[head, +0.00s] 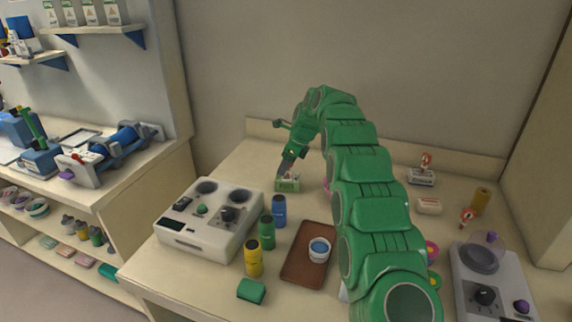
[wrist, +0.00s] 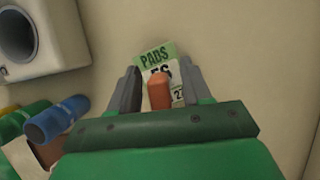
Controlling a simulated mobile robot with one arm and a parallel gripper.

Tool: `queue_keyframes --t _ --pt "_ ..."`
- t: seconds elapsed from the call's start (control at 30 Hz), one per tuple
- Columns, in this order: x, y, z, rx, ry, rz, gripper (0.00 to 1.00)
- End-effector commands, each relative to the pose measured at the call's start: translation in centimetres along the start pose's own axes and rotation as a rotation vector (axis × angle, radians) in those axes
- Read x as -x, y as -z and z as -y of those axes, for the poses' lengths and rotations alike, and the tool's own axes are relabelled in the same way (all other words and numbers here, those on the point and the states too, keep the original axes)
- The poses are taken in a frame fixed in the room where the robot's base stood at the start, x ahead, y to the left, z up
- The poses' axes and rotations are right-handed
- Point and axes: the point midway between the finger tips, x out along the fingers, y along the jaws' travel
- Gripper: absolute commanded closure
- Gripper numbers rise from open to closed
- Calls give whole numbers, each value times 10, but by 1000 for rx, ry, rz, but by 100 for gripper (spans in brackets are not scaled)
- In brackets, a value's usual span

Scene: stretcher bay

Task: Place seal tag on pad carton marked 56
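The pad carton (head: 288,185) is a small green and white box at the back of the bench. In the wrist view the carton (wrist: 154,54) shows "PADS" and a partly covered number that reads like 56. An orange-red piece, apparently the seal tag (wrist: 159,93), lies in line with the carton and hides part of its label. My gripper (head: 285,170) is directly above the carton, pointing down. In the wrist view my gripper (wrist: 158,84) has its fingers apart, with gaps on both sides of the tag. Whether the tag touches the carton is hard to tell.
A white device with knobs (head: 209,218) stands left of the carton. Blue (head: 279,211), green (head: 266,231) and yellow (head: 253,258) bottles stand in front, beside a brown tray (head: 297,270). A grey device (head: 484,290) is at right. My arm hides the bench's middle.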

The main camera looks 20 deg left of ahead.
Motion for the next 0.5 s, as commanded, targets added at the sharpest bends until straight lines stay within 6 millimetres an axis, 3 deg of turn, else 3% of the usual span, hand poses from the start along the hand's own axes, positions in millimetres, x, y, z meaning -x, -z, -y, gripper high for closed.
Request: queue_keyframes --t 0.33,0.5 --pt "3 -1 0 0 1 0 52" --pt "23 -1 1 0 3 1 52"
